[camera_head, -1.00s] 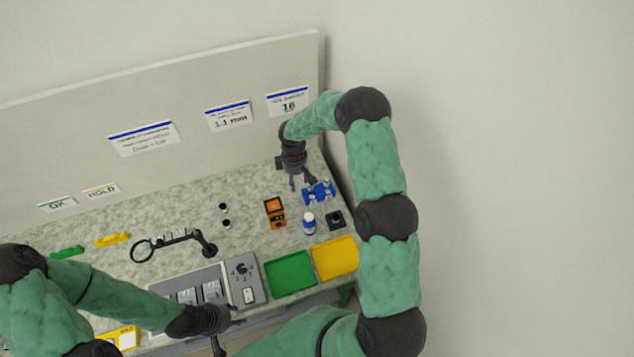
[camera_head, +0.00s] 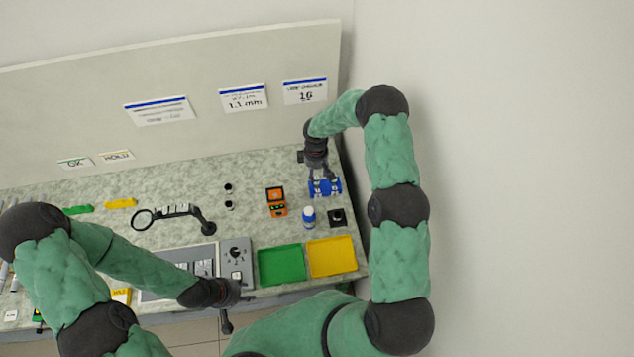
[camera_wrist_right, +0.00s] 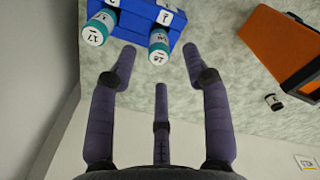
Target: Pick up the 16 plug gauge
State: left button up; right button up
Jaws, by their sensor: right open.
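The blue gauge rack (camera_head: 325,187) stands at the back right of the bench. In the right wrist view the rack (camera_wrist_right: 150,18) holds plug gauges with teal handles and white end caps. The gauge nearest the middle (camera_wrist_right: 159,46) has a cap that seems to read 16, upside down. Another gauge (camera_wrist_right: 97,28) is to its left, its number hard to read. My right gripper (camera_head: 322,176) is open and empty just above the rack; its fingers (camera_wrist_right: 158,66) point at the middle gauge, with that gauge's end between the two outer tips. My left gripper (camera_head: 243,292) is at the bench's front edge, its jaws unclear.
An orange case (camera_head: 277,202) stands left of the rack. A blue-and-white bottle (camera_head: 308,217) and a black block (camera_head: 337,217) are in front of it. Green (camera_head: 281,265) and yellow (camera_head: 332,257) trays lie at the front. A magnifier (camera_head: 144,220) is further left.

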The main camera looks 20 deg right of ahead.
aim_at(316, 177)
jog(key=shift+f+p, duration=0.45)
jog(key=shift+f, duration=2.25)
jog(key=shift+s, duration=0.1)
grip_shut()
